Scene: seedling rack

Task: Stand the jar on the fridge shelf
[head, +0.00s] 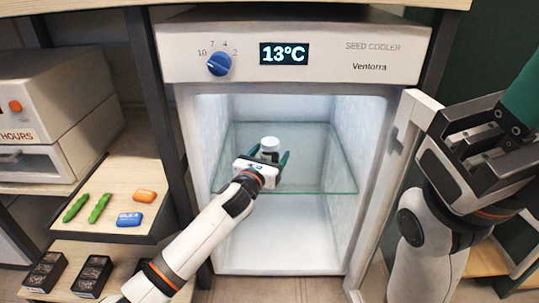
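The jar (269,144) has a white lid and stands upright on the glass shelf (318,178) inside the open seed cooler (296,47). My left gripper (269,157) reaches into the cooler, with its dark green fingers on either side of the jar. The fingers look spread, with small gaps beside the jar. The gripper's body hides the jar's lower part. My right gripper (520,105) is large and close at the right edge, beside the open door (408,125). Its fingertips are partly cut off, so I cannot tell its opening.
The cooler door stands open at the right. On a wooden shelf (120,170) at the left lie green pods (98,207), an orange block (145,196) and a blue packet (130,219). Below are black seedling trays (92,276). The cooler's lower space (285,235) is empty.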

